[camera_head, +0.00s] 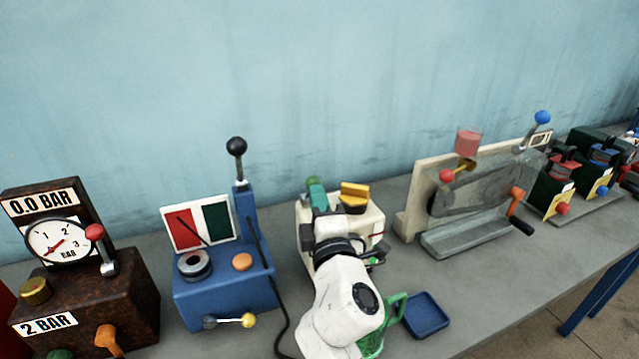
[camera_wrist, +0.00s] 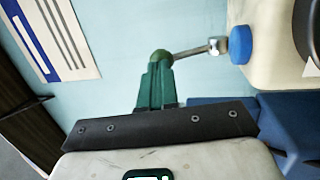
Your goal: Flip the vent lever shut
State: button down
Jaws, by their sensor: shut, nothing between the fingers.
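A lever with a green ball knob (camera_wrist: 160,57) and a metal rod joins a blue round hub (camera_wrist: 240,45) on the cream box (camera_wrist: 262,78); I take it for the vent lever. In the head view the green ball (camera_head: 313,182) shows at the back left of the cream box (camera_head: 372,222), partly behind my fingers. My gripper (camera_head: 318,195) is shut and empty, with teal fingers. In the wrist view its fingertips (camera_wrist: 157,66) are right at the ball, seemingly touching it; I cannot tell for sure. The lever's rod and hub are hidden in the head view.
A yellow knob (camera_head: 354,193) tops the cream box. A blue press (camera_head: 225,290) with a tall black-ball lever stands left, a brown gauge box (camera_head: 110,300) beyond. A green jug (camera_head: 392,318) and blue tray (camera_head: 426,315) stand close to my arm. Bare bench (camera_head: 450,285) lies to the right.

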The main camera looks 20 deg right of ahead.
aim_at(314, 183)
jog(key=shift+w+r+g+p, duration=0.25)
jog(key=shift+r+g+p, duration=0.15)
jog(key=shift+r+p, duration=0.4)
jog(key=w+r+p, duration=0.1)
jog(key=p, duration=0.1)
jog(key=shift+w+p, duration=0.3)
jog(key=shift+p, duration=0.05)
jog(key=w, duration=0.1)
jog(key=w+r, duration=0.1)
jog(key=w, duration=0.1)
jog(key=shift+r, duration=0.2)
jog(key=shift+a+b+x, duration=0.1)
jog(key=shift+b+x, duration=0.3)
jog(key=shift+x, duration=0.35)
jog(key=shift+a+b+x, duration=0.15)
jog(key=shift+b+x, duration=0.2)
jog(key=shift+x, duration=0.35)
jog(key=shift+w+r, duration=0.1)
jog(key=shift+r, duration=0.05)
